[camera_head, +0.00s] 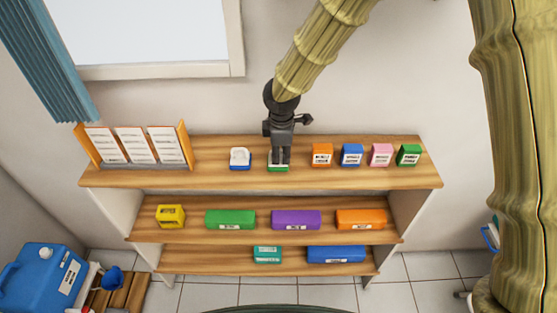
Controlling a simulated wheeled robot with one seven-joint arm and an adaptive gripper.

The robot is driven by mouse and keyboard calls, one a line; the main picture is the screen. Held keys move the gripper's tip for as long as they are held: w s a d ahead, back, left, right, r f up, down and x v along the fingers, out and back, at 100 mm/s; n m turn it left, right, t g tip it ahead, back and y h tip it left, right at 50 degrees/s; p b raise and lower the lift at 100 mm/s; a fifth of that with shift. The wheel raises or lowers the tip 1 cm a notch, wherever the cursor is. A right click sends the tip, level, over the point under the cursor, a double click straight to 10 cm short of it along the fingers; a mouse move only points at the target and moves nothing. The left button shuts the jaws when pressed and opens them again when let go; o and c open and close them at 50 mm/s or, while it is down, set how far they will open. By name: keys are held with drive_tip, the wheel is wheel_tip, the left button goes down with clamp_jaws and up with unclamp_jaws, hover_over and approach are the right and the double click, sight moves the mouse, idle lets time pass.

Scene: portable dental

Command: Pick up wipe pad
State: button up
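I cannot tell for sure which of the two is the wipe pad.
Orange (322,155), blue, pink and green boxes stand right of the gripper on the top board (215,176). An orange-sided card holder (184,146) stands at its left end. Several coloured boxes lie on the lower boards. A blue jug (45,275) is at lower left.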

clamp_jaws()
drive_tip(key=shift+r, duration=0.1)
drive_tip(key=shift+r+b, duration=0.4)
drive_tip(key=shift+r, duration=0.05)
drive_tip(key=shift+s+a+r+b, duration=0.15)
drive_tip(key=shift+r+b, duration=0.25)
drive_tip(key=shift+r, duration=0.2)
drive_tip(key=shift+s+a+r+b, duration=0.15)
drive_tip(key=shift+r+b, duration=0.2)
drive_tip(key=shift+r, duration=0.2)
drive_tip(key=s+a+r+b, duration=0.1)
drive_tip(key=s+a+b, duration=0.3)
drive_tip(key=s+a, duration=0.5)
drive_tip(key=shift+s+r+b, duration=0.3)
drive_tip(key=shift+s+b, duration=0.05)
drive_tip(key=shift+s, duration=1.3)
